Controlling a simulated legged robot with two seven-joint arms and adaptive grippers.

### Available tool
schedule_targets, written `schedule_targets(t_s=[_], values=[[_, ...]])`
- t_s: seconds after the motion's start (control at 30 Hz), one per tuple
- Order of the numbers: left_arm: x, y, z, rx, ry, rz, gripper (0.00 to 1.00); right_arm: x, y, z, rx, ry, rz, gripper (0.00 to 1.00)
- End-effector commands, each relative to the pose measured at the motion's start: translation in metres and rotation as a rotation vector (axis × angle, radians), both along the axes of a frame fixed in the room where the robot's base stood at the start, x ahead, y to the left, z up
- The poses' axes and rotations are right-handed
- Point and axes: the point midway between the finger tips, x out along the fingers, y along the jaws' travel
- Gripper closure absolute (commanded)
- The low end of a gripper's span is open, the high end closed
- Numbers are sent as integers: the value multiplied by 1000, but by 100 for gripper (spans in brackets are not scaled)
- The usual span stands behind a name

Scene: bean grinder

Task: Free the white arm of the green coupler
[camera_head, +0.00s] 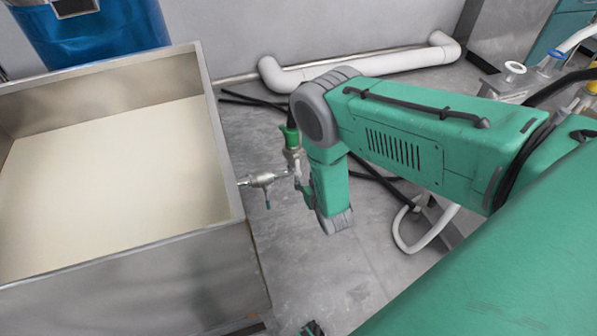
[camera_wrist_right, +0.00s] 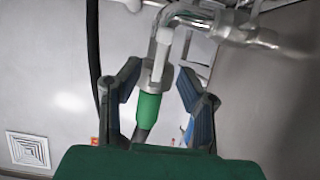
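The green coupler (camera_head: 291,137) hangs upright by the metal valve pipe, right of the steel bin. Its green sleeve with a dark hose also shows in the right wrist view (camera_wrist_right: 148,108). A white arm (camera_wrist_right: 163,45) runs along the coupler's metal upper part, close against it; in the head view it is small. My right gripper (camera_wrist_right: 158,74) is open, with one finger on each side of the coupler and visible gaps to both. In the head view it (camera_head: 307,190) is mostly hidden by my green arm. A small dark piece at the bottom edge may be my left gripper (camera_head: 312,328).
The steel bin (camera_head: 228,150) with a pale inside fills the left. A metal valve (camera_head: 262,180) sticks out from its side towards the coupler. A blue drum (camera_head: 95,38) stands behind. A white pipe (camera_head: 365,66) and black hoses lie on the grey floor.

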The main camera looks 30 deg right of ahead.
Motion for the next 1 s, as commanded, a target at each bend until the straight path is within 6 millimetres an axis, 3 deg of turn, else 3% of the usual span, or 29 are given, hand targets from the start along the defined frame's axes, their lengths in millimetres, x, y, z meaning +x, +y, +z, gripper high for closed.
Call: schedule_targets(t_s=[0.1,0.33,0.77,0.87,1.0], values=[[0,0,-10,0,-1,0,100,23,-6,-12,0,-2,0,67],[0,0,-20,0,-1,0,100,53,-13,-24,0,0,0,67],[0,0,-22,0,-1,0,100,62,-15,-27,0,2,0,67],[0,0,-22,0,-1,0,100,62,-15,-27,0,2,0,99],[0,0,-22,0,-1,0,100,62,-15,-27,0,2,0,100]])
